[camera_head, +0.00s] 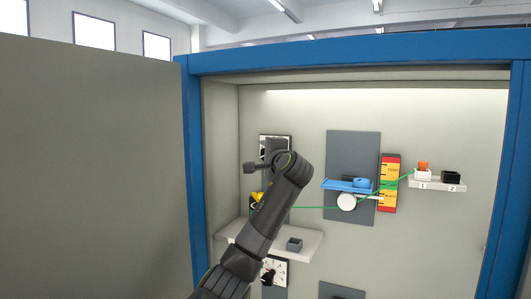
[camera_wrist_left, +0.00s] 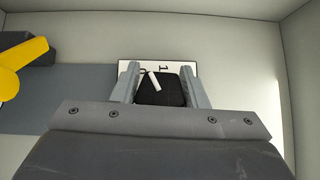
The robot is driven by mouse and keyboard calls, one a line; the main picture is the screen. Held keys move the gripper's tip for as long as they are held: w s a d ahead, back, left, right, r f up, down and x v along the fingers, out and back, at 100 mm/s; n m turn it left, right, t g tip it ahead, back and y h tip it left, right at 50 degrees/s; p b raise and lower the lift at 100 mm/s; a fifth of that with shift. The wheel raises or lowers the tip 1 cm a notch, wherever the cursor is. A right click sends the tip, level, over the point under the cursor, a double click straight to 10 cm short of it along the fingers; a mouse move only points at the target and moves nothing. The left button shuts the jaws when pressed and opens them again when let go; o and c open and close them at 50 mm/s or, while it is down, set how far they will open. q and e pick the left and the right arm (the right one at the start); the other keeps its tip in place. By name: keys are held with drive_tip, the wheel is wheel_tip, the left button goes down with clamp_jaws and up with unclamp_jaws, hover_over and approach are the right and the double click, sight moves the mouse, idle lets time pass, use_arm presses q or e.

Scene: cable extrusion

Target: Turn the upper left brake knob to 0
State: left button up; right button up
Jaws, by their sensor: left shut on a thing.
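The upper left brake knob (camera_wrist_left: 163,92) is black with a white pointer line, on a white plate (camera_wrist_left: 158,66) marked with a 1 and another, partly covered mark. The pointer tilts to the upper left in the left wrist view. My left gripper (camera_wrist_left: 159,76) has one finger on each side of the knob and is shut on it. In the head view the plate (camera_head: 287,142) is high on the left of the cabinet's back wall. My left gripper (camera_head: 270,153) is in front of it there and hides most of the knob. My right gripper is not in view.
Below are a yellow part (camera_head: 257,197), a shelf (camera_head: 312,245) with a dark box (camera_head: 294,244), and a lower dial (camera_head: 279,267). A green cable (camera_head: 318,207) runs to a white wheel (camera_head: 347,202). A blue frame (camera_head: 195,170) edges the cabinet.

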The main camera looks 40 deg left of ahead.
use_arm(q)
drive_tip(key=shift+f+n+h, duration=0.15)
drive_tip(key=shift+n+h, duration=0.15)
idle(0.4)
drive_tip(key=o, duration=1)
drive_tip(key=shift+c, duration=0.2)
drive_tip(key=shift+d, duration=0.1)
drive_tip(key=shift+s+d+b, duration=0.2)
drive_tip(key=shift+d+b, duration=0.1)
drive_tip(key=b+v, duration=0.6)
drive_tip(key=v, duration=1)
drive_tip(key=shift+d+b, duration=0.3)
drive_tip(key=shift+b, duration=0.05)
